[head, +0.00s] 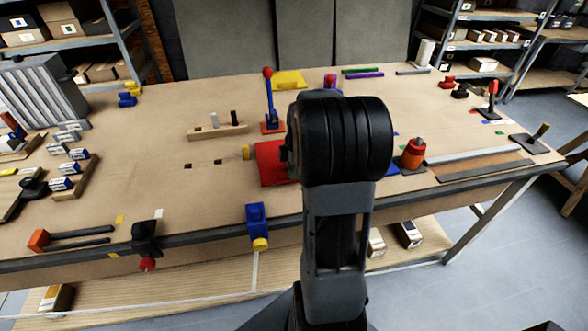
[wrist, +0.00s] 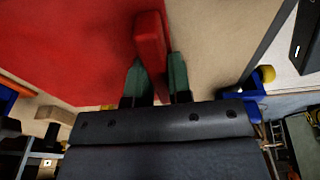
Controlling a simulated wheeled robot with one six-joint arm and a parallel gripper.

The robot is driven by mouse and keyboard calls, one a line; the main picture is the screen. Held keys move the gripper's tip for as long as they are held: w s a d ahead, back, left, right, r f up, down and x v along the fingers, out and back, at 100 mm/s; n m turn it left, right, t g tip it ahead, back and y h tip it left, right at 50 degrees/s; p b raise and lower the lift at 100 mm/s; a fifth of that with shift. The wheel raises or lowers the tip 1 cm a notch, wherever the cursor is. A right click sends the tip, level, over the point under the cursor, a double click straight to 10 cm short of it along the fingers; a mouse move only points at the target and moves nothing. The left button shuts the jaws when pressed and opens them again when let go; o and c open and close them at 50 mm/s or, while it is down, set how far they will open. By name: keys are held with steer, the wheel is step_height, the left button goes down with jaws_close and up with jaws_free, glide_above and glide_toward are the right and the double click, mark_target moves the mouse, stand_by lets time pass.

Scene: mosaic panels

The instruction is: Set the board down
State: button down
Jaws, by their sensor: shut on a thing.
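A flat red board (head: 272,163) lies over the middle of the worktable, partly hidden behind my arm in the head view. In the wrist view the red board (wrist: 60,45) fills the upper left. A red upright bar (wrist: 150,40), which looks like the board's handle, stands between the fingers of my gripper (wrist: 157,58). The gripper is shut on this bar. In the head view my fingers are hidden behind my wrist. I cannot tell whether the board touches the tabletop.
The table (head: 215,100) has a wooden block with pegs (head: 217,131) left of the board and a blue-and-red lever (head: 270,100) behind it. A red-orange canister (head: 413,153) stands to the right. A blue clamp (head: 257,225) sits at the front edge.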

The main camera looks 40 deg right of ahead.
steer(key=shift+f+b, duration=0.45)
steer(key=shift+f, duration=0.1)
steer(key=c, duration=1)
jaws_free()
steer(key=shift+o, duration=0.2)
step_height(320, 180, up, 14)
steer(key=d, duration=0.1)
steer(key=shift+s+d, duration=0.2)
steer(key=shift+s, duration=0.2)
steer(key=f+m, duration=0.1)
steer(key=m, duration=0.1)
steer(key=f+m, duration=0.1)
steer(key=m, duration=0.1)
steer(key=f+m, duration=0.1)
steer(key=m, duration=0.2)
steer(key=shift+s, duration=0.2)
steer(key=s+a+f+m+t, duration=0.1)
steer(key=s+a+m, duration=0.2)
steer(key=a, duration=0.7)
steer(key=s+a+f+m+t+h, duration=0.1)
steer(key=s+a, duration=0.4)
steer(key=a, duration=0.6)
steer(key=shift+s+f+m+t, duration=0.35)
steer(key=shift+f+m+t, duration=0.35)
steer(key=shift+m, duration=0.2)
